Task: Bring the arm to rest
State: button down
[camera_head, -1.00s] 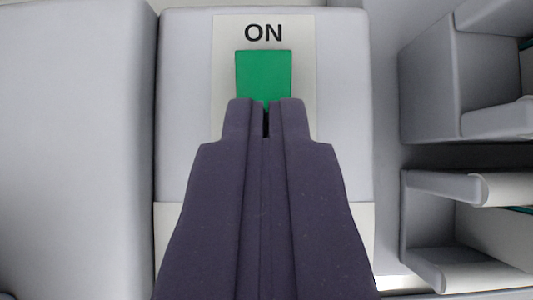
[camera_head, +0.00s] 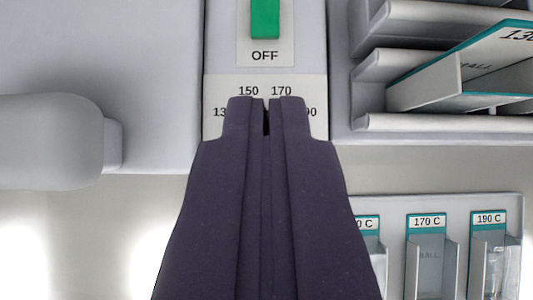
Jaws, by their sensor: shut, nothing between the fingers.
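My gripper (camera_head: 267,102) is shut and empty, its dark fingers together in the middle of the camera view. Its tips lie in front of a temperature label panel (camera_head: 218,90) with marks such as 150 and 170; the fingers hide part of it. Above the tips is a green switch (camera_head: 265,18) on a light plate, with OFF printed below it. The top of the switch is cut off by the frame edge. I cannot tell whether the tips touch the panel.
A rounded grey handle (camera_head: 50,142) juts out at the left. At the right, shelves hold a teal-edged tray (camera_head: 470,70). Below right, a rack (camera_head: 455,205) has slots labelled 170 C and 190 C. The lower left looks open.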

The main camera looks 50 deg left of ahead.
dwell(0.3)
jog(key=w+d+r+m+t+h+b, duration=0.1)
jog(key=d+r+m+t+b, duration=0.15)
jog(key=d+r, duration=0.6)
jog(key=w+d+r+m+t+h+b, duration=0.1)
jog(key=d+r+m+t, duration=0.15)
jog(key=d+r, duration=0.65)
jog(key=s+d+r+m+t+h+b, duration=0.1)
jog(key=s+d+r, duration=0.3)
jog(key=r, duration=0.3)
jog(key=s+d+r+m+t+h+b, duration=0.1)
jog(key=s+d+r, duration=0.3)
jog(key=r, duration=0.4)
jog(key=s+d+r+m+t+h+b, duration=0.1)
jog(key=s+d+r+m+t+h, duration=0.1)
jog(key=r, duration=0.6)
jog(key=shift+s+d+m+t, duration=0.4)
jog(key=shift+s+d+t, duration=0.2)
jog(key=shift+s+d, duration=0.65)
